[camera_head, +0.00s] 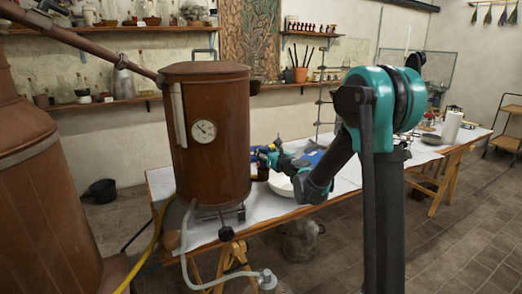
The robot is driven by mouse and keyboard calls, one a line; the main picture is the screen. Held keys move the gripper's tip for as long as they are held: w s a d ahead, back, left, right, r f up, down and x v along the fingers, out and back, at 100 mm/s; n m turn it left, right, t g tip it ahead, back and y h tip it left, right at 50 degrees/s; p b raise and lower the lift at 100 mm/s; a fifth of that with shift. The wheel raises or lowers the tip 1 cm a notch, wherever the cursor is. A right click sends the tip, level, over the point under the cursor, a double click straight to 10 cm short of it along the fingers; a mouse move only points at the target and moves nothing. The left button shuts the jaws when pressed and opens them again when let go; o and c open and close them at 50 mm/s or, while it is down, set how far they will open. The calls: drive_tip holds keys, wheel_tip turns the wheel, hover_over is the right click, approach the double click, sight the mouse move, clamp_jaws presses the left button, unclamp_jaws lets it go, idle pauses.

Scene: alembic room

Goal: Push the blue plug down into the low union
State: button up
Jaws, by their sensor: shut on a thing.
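My arm reaches over the long table, and my gripper (265,155) is small in the picture, just right of the copper vessel. A small blue patch (254,153) shows at its tip and looks like the blue plug, in the jaws. The copper vessel covers part of this spot. The low union cannot be made out, so I cannot tell whether the plug touches it. A dark red-brown jar-like thing (262,171) stands just below my gripper.
A white round basin (282,185) and a blue flat thing (312,158) lie near my forearm. A pale hose (186,245) hangs from the vessel. Shelves with bottles line the wall.

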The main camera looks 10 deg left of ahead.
drive_tip(key=shift+f, duration=2.2)
idle(4.0)
drive_tip(key=o, duration=1.5)
